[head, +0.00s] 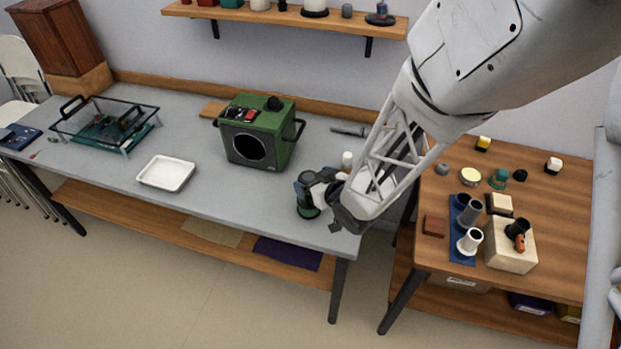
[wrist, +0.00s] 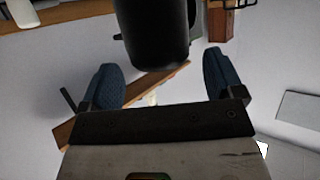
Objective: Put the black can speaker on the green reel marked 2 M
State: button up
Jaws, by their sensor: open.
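A black can-shaped cylinder (head: 307,208) stands near the front right corner of the grey table, with a green edge showing low on it. That green may be the reel, but it is mostly hidden and no 2 M mark is readable. In the wrist view the black can (wrist: 155,32) fills the top middle, just beyond and between the two blue fingers. My gripper (head: 309,184) is at the can in the head view, partly covering it. In the wrist view my gripper (wrist: 160,65) is open, with a gap between each finger and the can.
A green box (head: 279,122) with a round dark opening stands mid-table. A white tray (head: 166,173) and a wire-framed basket (head: 140,147) are to its left. The wooden table (head: 560,215) at right holds a blue mat (head: 457,256), a pale block (head: 511,262) and several small pieces.

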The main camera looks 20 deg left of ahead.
jog(key=v, duration=0.9)
jog(key=shift+s+d+r, duration=0.1)
jog(key=shift+s, duration=0.05)
dwell(0.8)
jog(key=w+d+r+m+h, duration=0.1)
jog(key=d+r+m+h, duration=0.2)
jog(key=d+r+h, duration=0.5)
jog(key=d+r+m+h, duration=0.1)
jog(key=d+r+m, duration=0.2)
jog(key=d, duration=0.9)
jog(key=s+d+r+m+g+h, duration=0.1)
jog(key=s+d+r, duration=0.3)
jog(key=s, duration=0.4)
jog(key=s+d+r+m+g, duration=0.3)
jog(key=s+d+r+g, duration=0.1)
jog(key=s, duration=0.4)
jog(key=shift+s+d+r+m+g+h, duration=0.3)
jog(key=shift+r+h, duration=0.1)
jog(key=shift+r, duration=0.5)
